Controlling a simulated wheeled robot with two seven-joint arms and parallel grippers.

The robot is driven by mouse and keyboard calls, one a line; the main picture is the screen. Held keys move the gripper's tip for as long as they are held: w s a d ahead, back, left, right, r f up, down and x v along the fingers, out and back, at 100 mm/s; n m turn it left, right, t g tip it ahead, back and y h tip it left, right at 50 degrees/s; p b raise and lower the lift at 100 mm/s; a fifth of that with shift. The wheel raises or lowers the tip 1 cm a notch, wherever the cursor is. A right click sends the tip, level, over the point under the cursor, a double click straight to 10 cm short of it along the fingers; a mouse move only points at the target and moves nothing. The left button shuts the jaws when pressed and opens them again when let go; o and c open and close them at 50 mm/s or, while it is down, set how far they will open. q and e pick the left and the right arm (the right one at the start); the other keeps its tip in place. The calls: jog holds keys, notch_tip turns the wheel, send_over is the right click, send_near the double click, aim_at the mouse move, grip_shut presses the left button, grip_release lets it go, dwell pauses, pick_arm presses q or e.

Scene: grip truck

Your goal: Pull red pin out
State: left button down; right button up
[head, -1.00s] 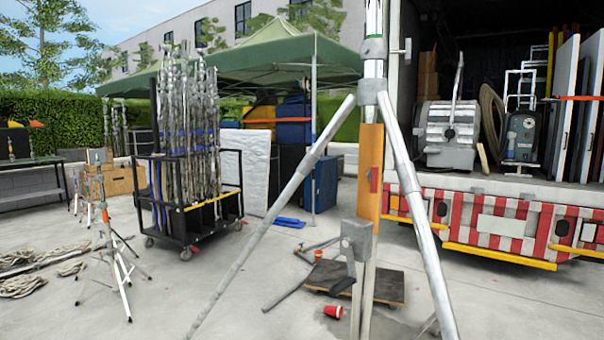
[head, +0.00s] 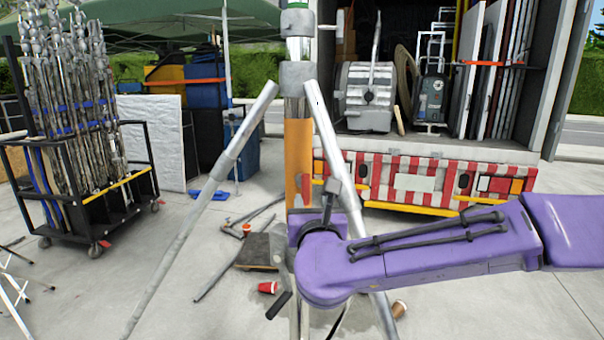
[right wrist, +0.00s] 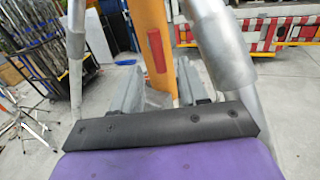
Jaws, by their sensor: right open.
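The red pin (right wrist: 156,50) is a short red piece on the face of an orange post (right wrist: 152,20) in the right wrist view. The orange post (head: 298,150) also shows in the head view, between the legs of a silver tripod stand (head: 296,75). There the pin is hard to make out beside my arm. My right gripper (right wrist: 155,92) is open in the right wrist view, its two grey fingers pointing toward the post below the pin. Nothing clear is held between them. In the head view my purple right arm covers the lower post. My left gripper is not in view.
Tripod legs (head: 230,155) spread on both sides of the post. A low wooden dolly (head: 255,252), a red cup (head: 268,287) and loose poles lie on the ground behind. A cart of metal stands (head: 75,190) is at left; the truck's striped tail (head: 415,180) is behind.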

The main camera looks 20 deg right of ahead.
aim_at(306, 187)
jog(key=p+x, duration=0.1)
jog(key=x, duration=0.2)
jog(key=p+x, duration=0.1)
jog(key=x, duration=0.2)
jog(key=p+x, duration=0.2)
jog(key=x, duration=0.1)
jog(key=shift+w+a, duration=0.3)
jog(key=shift+w, duration=0.05)
jog(key=shift+w+d+f, duration=0.1)
jog(key=shift+w, duration=0.15)
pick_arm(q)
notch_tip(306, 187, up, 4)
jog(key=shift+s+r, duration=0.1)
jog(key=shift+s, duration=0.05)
